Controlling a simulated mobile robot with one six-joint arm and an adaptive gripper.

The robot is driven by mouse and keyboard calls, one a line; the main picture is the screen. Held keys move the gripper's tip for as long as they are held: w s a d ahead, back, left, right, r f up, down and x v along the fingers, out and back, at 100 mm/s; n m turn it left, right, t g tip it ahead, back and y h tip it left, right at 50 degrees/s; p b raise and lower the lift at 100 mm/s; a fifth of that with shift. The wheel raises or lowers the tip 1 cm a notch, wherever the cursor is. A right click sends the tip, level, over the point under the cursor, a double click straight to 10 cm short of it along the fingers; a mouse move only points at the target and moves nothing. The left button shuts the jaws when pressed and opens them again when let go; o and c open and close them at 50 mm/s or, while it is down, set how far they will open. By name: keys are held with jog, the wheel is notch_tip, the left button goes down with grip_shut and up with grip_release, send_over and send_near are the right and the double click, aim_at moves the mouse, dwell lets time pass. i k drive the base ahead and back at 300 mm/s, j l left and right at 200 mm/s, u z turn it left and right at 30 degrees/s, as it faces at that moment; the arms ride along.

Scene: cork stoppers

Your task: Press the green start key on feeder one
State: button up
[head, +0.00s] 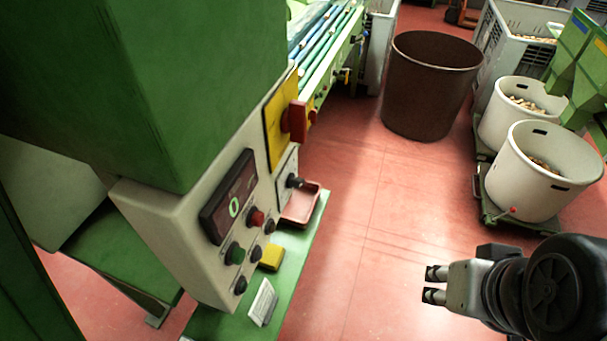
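A pale control box (176,232) stands on the left under a green machine housing. Its slanted front carries a dark display (228,197) that reads a green 0. A green key (235,254) sits below the display, with a red key (255,217) up and to the right and several dark keys around them. No label naming the feeder is legible. My gripper (432,284) is at the lower right over the red floor, well apart from the box, pointing left. Its two fingertips show a small gap between them and hold nothing.
A red rotary switch (295,121) on a yellow plate and a dark knob (294,181) stick out beside the box. A green ledge (220,323) holds a yellow block (271,258) and a white card (262,302). A brown bin (428,88) and white tubs (541,172) stand behind. Floor between gripper and box is clear.

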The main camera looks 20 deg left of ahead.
aim_at(238, 256)
jog(key=k+u, duration=0.1)
jog(key=u, duration=0.35)
jog(key=k+j+u, duration=0.1)
jog(key=u, duration=0.35)
jog(key=k+j+u, duration=0.1)
jog(key=u, duration=0.35)
